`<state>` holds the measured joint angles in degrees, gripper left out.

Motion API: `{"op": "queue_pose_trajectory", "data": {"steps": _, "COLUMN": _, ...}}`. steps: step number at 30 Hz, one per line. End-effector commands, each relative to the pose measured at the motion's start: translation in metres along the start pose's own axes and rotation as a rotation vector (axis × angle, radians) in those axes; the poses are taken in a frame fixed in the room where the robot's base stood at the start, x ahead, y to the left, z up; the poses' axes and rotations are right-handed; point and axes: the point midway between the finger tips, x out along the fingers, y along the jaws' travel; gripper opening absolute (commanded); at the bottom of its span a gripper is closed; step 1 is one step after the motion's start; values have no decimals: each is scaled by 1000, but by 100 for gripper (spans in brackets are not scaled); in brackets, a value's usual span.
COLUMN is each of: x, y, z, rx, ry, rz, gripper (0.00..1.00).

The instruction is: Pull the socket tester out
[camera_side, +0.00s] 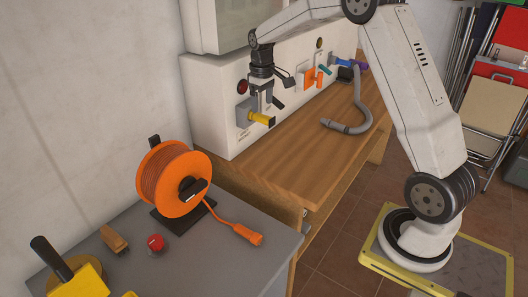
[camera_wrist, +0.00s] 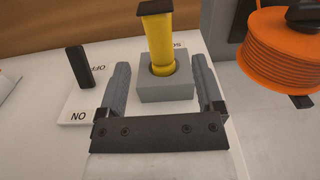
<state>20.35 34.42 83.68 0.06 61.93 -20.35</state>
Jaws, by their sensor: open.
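The yellow socket tester (camera_side: 263,119) with a dark end sits in the grey socket box (camera_side: 243,112) on the white boiler panel. In the wrist view the tester (camera_wrist: 156,38) stands out of the round opening of the grey box (camera_wrist: 168,91). My gripper (camera_side: 263,100) is close to the tester, above it in the side view. In the wrist view my gripper (camera_wrist: 161,66) is open and empty, with its two grey fingers spread apart. The tester lies in the space between the lines of the fingers, and I see no finger gripping it.
A black switch lever (camera_wrist: 78,68) stands left of the socket box on an ON/OFF plate. An orange cable reel (camera_side: 172,180) stands on the grey table (camera_side: 200,262). A grey hose (camera_side: 357,105) lies on the wooden bench (camera_side: 297,150). An orange handle (camera_side: 311,77) is farther along the panel.

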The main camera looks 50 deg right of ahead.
Motion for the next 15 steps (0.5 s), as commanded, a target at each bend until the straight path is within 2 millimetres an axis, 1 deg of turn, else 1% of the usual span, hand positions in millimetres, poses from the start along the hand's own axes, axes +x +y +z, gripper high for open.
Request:
{"op": "queue_pose_trajectory", "data": {"steps": 1, "x": 7, "y": 0, "z": 0, "rx": 0, "ry": -3, "rz": -1, "gripper": 85}}
{"op": "queue_pose_trajectory", "data": {"steps": 6, "x": 27, "y": 0, "z": 0, "rx": 0, "ry": -1, "rz": -1, "gripper": 85}}
{"op": "queue_pose_trajectory", "data": {"steps": 12, "x": 42, "y": 0, "z": 0, "rx": 0, "ry": -1, "rz": -1, "gripper": 85}}
{"op": "queue_pose_trajectory", "data": {"steps": 15, "x": 46, "y": 0, "z": 0, "rx": 0, "ry": 0, "rz": 0, "gripper": 85}}
